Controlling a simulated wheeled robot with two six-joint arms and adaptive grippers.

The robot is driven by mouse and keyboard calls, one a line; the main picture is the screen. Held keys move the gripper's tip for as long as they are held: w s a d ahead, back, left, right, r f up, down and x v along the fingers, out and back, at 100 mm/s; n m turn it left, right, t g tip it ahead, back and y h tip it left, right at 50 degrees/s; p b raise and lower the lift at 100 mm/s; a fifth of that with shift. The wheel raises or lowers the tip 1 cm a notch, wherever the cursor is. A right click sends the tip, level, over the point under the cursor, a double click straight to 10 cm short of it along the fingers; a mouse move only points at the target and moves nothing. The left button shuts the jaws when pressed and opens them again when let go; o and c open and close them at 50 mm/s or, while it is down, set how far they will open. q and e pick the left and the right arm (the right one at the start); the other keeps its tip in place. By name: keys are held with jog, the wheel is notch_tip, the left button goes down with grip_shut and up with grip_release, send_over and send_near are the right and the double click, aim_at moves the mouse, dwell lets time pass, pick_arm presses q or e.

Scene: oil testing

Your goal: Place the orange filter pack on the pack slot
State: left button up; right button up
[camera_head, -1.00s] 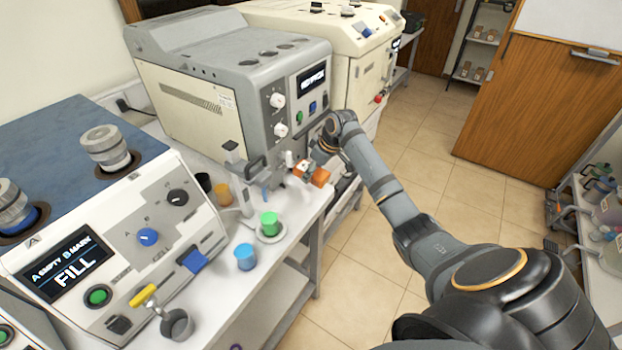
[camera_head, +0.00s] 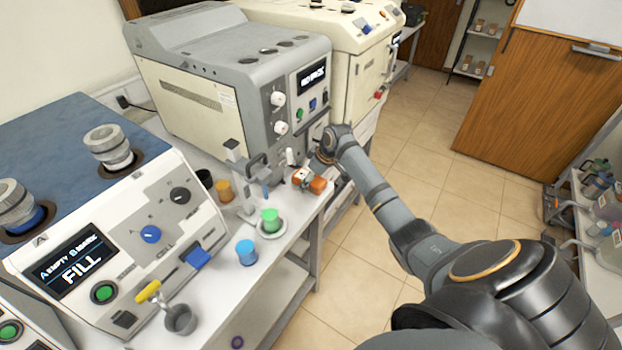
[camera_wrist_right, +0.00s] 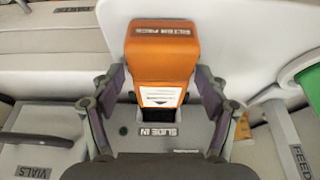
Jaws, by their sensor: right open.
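The orange filter pack (camera_wrist_right: 160,60) has a dark-lettered top and a white label, and stands at a dark slot (camera_wrist_right: 160,112) above a "SLIDE IN" plate in the right wrist view. Its lower end meets the slot; how deep it sits cannot be told. In the head view the pack (camera_head: 317,185) is at the front of the bench, below the grey machine. My right gripper (camera_wrist_right: 162,85) is open, with one finger on either side of the pack. In the head view the right gripper (camera_head: 318,166) is small and partly hidden. My left gripper is not in view.
A green cup (camera_head: 270,219) on a saucer, a blue cup (camera_head: 246,253) and an orange cup (camera_head: 224,190) stand on the bench left of the pack. The grey machine (camera_head: 230,80) rises behind it. Signs reading "VIALS" (camera_wrist_right: 33,172) and "FEED" (camera_wrist_right: 301,160) flank the slot.

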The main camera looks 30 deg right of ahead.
jog(key=shift+r, duration=0.1)
jog(key=b+v, duration=0.1)
jog(key=v, duration=1.1)
